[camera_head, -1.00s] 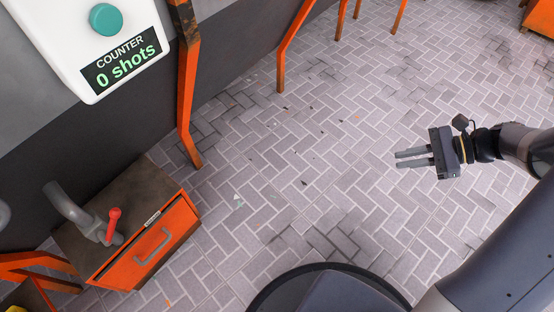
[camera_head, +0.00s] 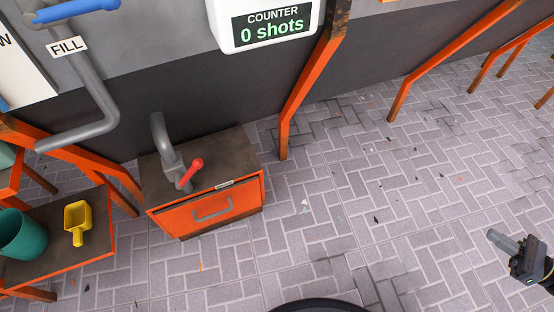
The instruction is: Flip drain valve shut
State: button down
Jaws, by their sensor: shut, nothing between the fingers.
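The drain valve is a red lever (camera_head: 190,172) on a grey pipe (camera_head: 168,152). The pipe comes from the dark wall and bends down over an orange cabinet with a dark top (camera_head: 228,152). The lever slants up and to the right in the picture. My gripper (camera_head: 492,236) is at the far right edge, over the floor, well apart from the valve. Its fingers point left and are together, with nothing between them. Part of my gripper and most of my arm are out of view.
A grey FILL pipe (camera_head: 95,95) with a blue handle (camera_head: 75,10) is at upper left. A white counter (camera_head: 265,28) reads 0 shots. Orange legs (camera_head: 312,85) slant from the wall. A low shelf (camera_head: 95,215) holds a teal cup (camera_head: 22,235) and yellow scoop (camera_head: 77,220). The brick floor (camera_head: 370,220) is mostly open.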

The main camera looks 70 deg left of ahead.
aim_at(179, 181)
jog(key=u, duration=0.5)
jog(key=j+u, duration=0.2)
jog(key=u, duration=0.25)
jog(key=k+j+u, duration=0.1)
jog(key=u, duration=0.4)
jog(key=j+u, duration=0.1)
jog(key=u, duration=0.35)
